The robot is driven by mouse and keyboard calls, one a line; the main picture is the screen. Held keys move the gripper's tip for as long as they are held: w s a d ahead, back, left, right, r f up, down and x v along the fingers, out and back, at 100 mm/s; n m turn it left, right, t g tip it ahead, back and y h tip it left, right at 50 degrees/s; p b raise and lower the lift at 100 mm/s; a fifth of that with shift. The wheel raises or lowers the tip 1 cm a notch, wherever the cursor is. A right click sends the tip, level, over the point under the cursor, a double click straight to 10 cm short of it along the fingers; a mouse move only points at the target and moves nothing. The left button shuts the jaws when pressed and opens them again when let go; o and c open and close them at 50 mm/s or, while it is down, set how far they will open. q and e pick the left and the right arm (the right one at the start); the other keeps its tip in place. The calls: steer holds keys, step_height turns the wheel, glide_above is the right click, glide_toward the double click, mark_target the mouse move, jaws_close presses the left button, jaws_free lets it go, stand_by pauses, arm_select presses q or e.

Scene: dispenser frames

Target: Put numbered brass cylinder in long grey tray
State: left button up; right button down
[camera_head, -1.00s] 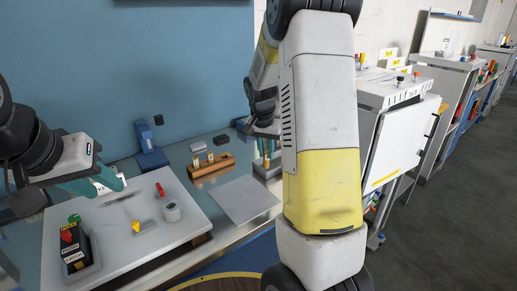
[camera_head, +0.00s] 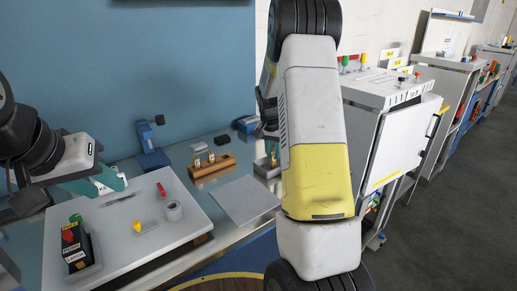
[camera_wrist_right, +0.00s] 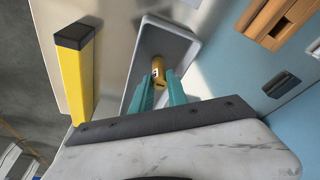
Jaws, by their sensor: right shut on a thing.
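In the right wrist view the long grey tray (camera_wrist_right: 187,42) is a shallow rimmed box lying aslant below my right gripper. My right gripper (camera_wrist_right: 158,84) has its teal fingers shut on a brass cylinder (camera_wrist_right: 158,64) with a small dark number mark on a pale label. The cylinder is over the tray's inside; I cannot tell whether it touches the floor. In the head view the tray (camera_head: 266,171) shows partly, and my right arm hides much of that area. My left gripper (camera_head: 113,183) is at the left above a white board; its finger gap is not clear.
A wooden block (camera_head: 213,168) with brass cylinders stands left of the tray. A yellow post (camera_wrist_right: 74,75) with a black top rises beside the tray in the wrist view. A flat grey plate (camera_head: 243,200) lies in front. The white board (camera_head: 120,232) carries several small items.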

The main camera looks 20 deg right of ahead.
steer(key=shift+f, duration=0.2)
steer(key=c, duration=1.3)
jaws_free()
steer(key=shift+r, duration=0.1)
steer(key=s+a+r+n+t+y, duration=0.1)
steer(key=s+a+r, duration=0.3)
steer(key=r, duration=0.5)
steer(key=s+a+r+n, duration=0.1)
steer(key=s+a+r, duration=0.1)
steer(key=s+r, duration=0.45)
steer(key=s+a+r+n+t+y, duration=0.1)
steer(key=s+a, duration=0.4)
steer(key=s, duration=0.5)
steer(key=s+a+r+n+t+y, duration=0.1)
steer(key=s+a+n, duration=0.4)
steer(key=s, duration=0.6)
step_height(320, 180, up, 2)
steer(key=shift+s+a+r+t+y, duration=0.15)
steer(key=shift+a+t+y, duration=0.15)
steer(key=shift+a+y, duration=0.25)
